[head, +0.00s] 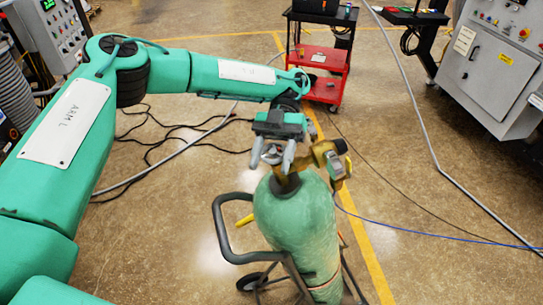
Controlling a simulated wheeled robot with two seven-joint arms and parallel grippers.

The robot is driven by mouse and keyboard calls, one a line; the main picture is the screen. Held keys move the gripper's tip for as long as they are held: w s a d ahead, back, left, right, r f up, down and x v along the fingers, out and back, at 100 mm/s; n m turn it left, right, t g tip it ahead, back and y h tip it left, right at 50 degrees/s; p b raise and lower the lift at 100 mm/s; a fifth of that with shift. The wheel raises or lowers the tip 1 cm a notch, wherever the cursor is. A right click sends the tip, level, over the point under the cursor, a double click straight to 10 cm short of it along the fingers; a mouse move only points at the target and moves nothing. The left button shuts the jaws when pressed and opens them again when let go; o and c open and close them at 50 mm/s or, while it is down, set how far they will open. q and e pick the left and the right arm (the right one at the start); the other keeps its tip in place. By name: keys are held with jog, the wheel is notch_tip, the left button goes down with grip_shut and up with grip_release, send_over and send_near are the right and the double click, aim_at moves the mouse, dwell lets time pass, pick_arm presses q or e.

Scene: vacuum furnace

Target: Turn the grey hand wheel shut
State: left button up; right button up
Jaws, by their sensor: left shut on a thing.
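A green gas cylinder (297,225) stands on a dark wheeled cart in the lower middle. A brass valve (328,155) sits at its top and sticks out to the right. My left arm comes in from the left, and its gripper (273,155) points down at the cylinder's top. Its two grey fingers are shut on the grey hand wheel (272,156), which is small and mostly hidden between them. My right gripper is out of view.
The cart's dark handle (222,232) curves out left of the cylinder. A red tool trolley (323,63) stands behind, and a grey control cabinet (497,75) at upper right. Cables and hoses cross the floor on both sides. Open floor lies to the right.

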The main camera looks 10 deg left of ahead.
pick_arm(q)
jog(key=shift+f, duration=0.1)
jog(key=o, duration=1)
jog(key=shift+s, duration=0.1)
